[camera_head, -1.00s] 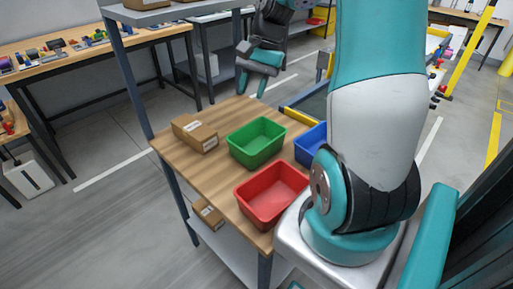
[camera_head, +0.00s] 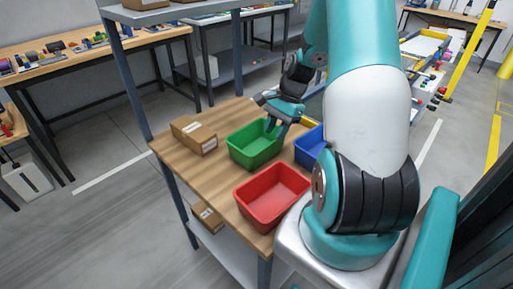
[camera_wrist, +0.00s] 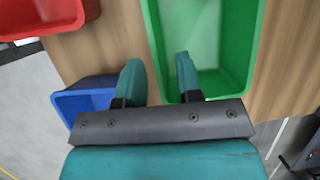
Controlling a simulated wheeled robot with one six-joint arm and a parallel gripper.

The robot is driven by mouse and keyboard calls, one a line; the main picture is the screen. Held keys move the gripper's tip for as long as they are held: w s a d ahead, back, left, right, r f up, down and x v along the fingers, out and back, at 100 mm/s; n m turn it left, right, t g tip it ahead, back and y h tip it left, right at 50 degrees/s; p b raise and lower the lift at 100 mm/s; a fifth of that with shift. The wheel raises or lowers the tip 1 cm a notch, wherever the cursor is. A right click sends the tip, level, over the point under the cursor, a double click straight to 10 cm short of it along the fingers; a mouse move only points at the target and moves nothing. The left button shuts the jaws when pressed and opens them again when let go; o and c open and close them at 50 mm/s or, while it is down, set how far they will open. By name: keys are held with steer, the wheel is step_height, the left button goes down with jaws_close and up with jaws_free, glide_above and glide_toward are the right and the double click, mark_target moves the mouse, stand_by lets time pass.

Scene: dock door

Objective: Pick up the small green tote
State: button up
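The small green tote (camera_head: 250,151) stands upright on the wooden bench top (camera_head: 190,169), open at the top and looking empty. It also fills the upper middle of the wrist view (camera_wrist: 238,60). My gripper (camera_head: 275,131) is at the tote's far right rim in the head view. In the wrist view my gripper (camera_wrist: 158,80) is open, with the tote's near-left wall between its two fingers. One finger is over the inside of the tote, the other outside it. I cannot tell whether either finger touches the wall.
A red tote (camera_head: 270,200) stands in front of the green one, and a blue tote (camera_head: 309,150) is to its right, partly hidden by my arm. A cardboard box (camera_head: 194,135) lies to the left. A grey post (camera_head: 128,80) rises at the bench's left corner.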

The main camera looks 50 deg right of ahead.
mark_target(274, 141)
steer(key=shift+s+x, duration=0.1)
steer(key=shift+x, duration=1.3)
steer(key=shift+s+x, duration=0.15)
steer(key=shift+x, duration=1.2)
steer(key=shift+d+f, duration=0.1)
steer(key=shift+d, duration=0.15)
jaws_close()
